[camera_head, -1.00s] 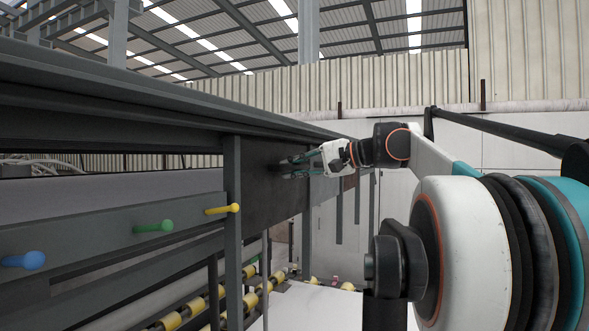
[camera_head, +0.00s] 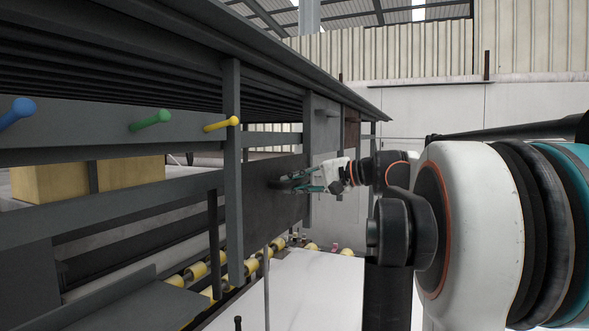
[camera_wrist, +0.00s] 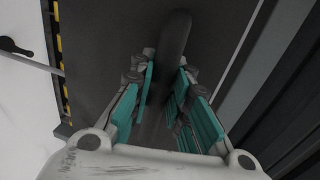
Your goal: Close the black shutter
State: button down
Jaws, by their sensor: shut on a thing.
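The black shutter (camera_head: 262,215) is a dark flat panel in the head view, beside a dark upright post, with a gap above it. Its black bar-like handle (camera_wrist: 176,38) runs between my fingers in the wrist view. My gripper (camera_head: 291,183) is at the panel's face with its teal-padded fingers shut on this handle. In the wrist view my gripper (camera_wrist: 167,62) has one finger pair on each side of the handle. The lower part of the handle is shadowed between the fingers.
Blue (camera_head: 18,112), green (camera_head: 150,120) and yellow (camera_head: 221,124) knobs stick out from the rail at left. A dark post (camera_head: 233,170) stands left of the shutter. Yellow rollers (camera_head: 195,271) lie below. Pale floor (camera_head: 310,290) is open underneath.

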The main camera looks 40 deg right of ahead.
aim_at(280, 200)
jog(key=shift+f+b, duration=0.65)
jog(key=shift+f, duration=1.5)
jog(key=c, duration=1.5)
grip_release()
jog(key=shift+s+f, duration=0.1)
jog(key=shift+s+d+r, duration=0.2)
jog(key=shift+s, duration=0.05)
jog(key=v, duration=1.1)
jog(key=shift+s, duration=0.15)
